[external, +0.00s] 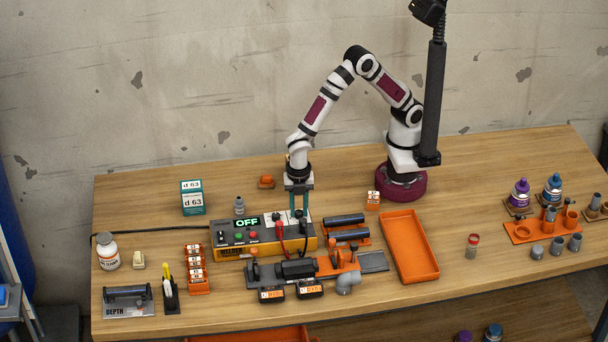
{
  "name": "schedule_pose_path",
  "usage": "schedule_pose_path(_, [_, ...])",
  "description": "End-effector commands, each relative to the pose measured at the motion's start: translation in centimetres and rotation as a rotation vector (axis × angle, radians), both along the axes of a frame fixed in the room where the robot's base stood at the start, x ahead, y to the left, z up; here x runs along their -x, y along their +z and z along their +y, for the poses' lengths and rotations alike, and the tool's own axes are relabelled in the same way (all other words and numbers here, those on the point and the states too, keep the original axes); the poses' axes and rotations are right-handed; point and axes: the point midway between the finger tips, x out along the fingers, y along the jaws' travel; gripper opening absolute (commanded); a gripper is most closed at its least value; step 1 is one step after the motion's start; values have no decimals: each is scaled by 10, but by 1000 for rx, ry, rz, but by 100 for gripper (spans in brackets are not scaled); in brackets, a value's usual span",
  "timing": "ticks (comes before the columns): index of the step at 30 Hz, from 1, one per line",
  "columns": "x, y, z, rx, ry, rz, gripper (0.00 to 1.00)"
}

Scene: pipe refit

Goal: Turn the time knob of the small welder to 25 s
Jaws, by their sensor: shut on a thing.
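The small welder (229,251) is a yellow and dark box left of the table's middle, with a green display (247,222) reading OFF and coloured buttons on its top panel. My gripper (299,211) points straight down over the right part of that panel. Its two teal fingers are closed around a small knob there, which looks like the time knob; it is mostly hidden between the fingertips. The knob's dial marks and pointer are too small to read. A red lead and a dark lead run at the welder's front right.
An orange and grey pipe clamp (297,269) lies just in front of the welder. Dark pipes (345,219) rest on an orange rack to its right, beside an orange tray (409,246). A d 63 box (193,198) stands behind left.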

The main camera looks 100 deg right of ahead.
Motion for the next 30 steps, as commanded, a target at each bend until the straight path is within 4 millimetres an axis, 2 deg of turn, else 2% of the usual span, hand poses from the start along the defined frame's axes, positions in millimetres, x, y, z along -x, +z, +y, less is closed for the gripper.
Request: schedule_pose_path(30, [0,1,0,-1,-939,0,0])
